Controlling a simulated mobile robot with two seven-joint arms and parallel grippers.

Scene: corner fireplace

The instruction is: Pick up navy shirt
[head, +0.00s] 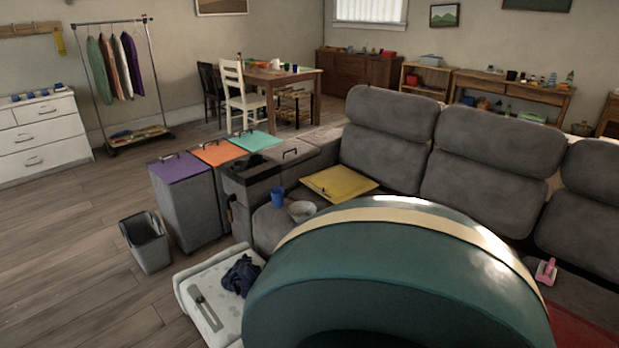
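A dark navy crumpled cloth, which looks like the navy shirt (241,274), lies on top of a low white box-like piece (196,308) at the lower middle left. The white top has a grey slot or handle beside the cloth. The large teal rounded thing in front stands close to the cloth's right side. Neither of my grippers shows in the head view, so I cannot see whether they are open or shut.
The large teal rounded thing (390,275) with a cream band fills the lower right. A grey sofa (400,160) stands behind it. A grey open bin (148,243) and lidded bins (188,205) stand left of the sofa. The wooden floor at left (70,240) is clear.

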